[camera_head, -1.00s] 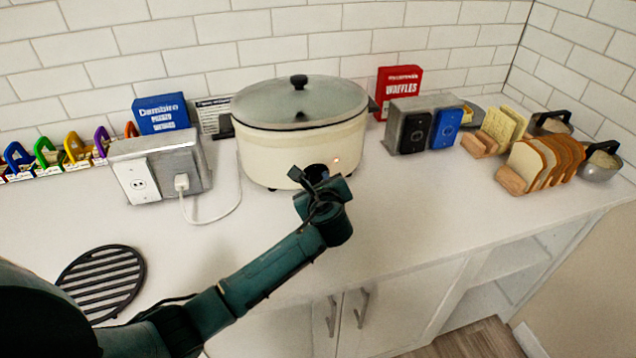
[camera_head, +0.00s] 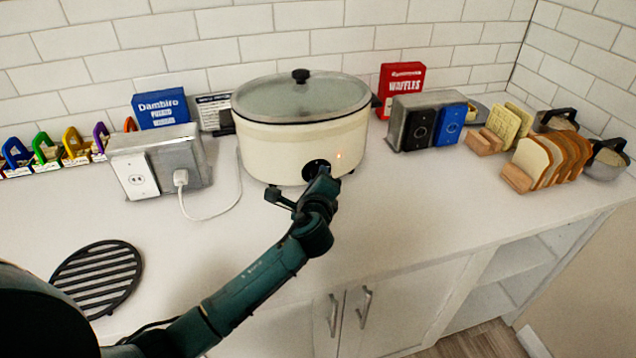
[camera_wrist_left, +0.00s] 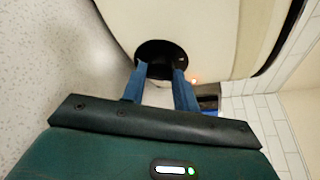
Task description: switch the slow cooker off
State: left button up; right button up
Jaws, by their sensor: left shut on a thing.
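The slow cooker (camera_head: 298,142) is a cream oval pot with a grey lid and a black lid knob, standing on the counter. A small orange light (camera_head: 339,156) glows on its front beside a round black dial (camera_head: 315,168). My left gripper (camera_head: 322,176) is at the cooker's front, at the dial. In the left wrist view its two blue fingers (camera_wrist_left: 160,82) reach the black dial (camera_wrist_left: 160,54) from both sides and are shut on it. The orange light also shows there (camera_wrist_left: 194,80). My right gripper is in neither view.
A steel outlet box (camera_head: 190,155) with a white plug and cord stands left of the cooker. A switch box (camera_head: 425,122), a red waffle box (camera_head: 398,85) and bread racks stand to the right. A black trivet (camera_head: 98,280) lies front left. The front right counter is clear.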

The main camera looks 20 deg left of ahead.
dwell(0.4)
pick_arm(q)
jog(key=o, duration=1)
jog(key=shift+c, duration=0.2)
jog(key=v, duration=1.3)
jog(key=shift+s+f+b, duration=0.1)
jog(key=shift+s+b, duration=0.05)
jog(key=shift+b, duration=0.2)
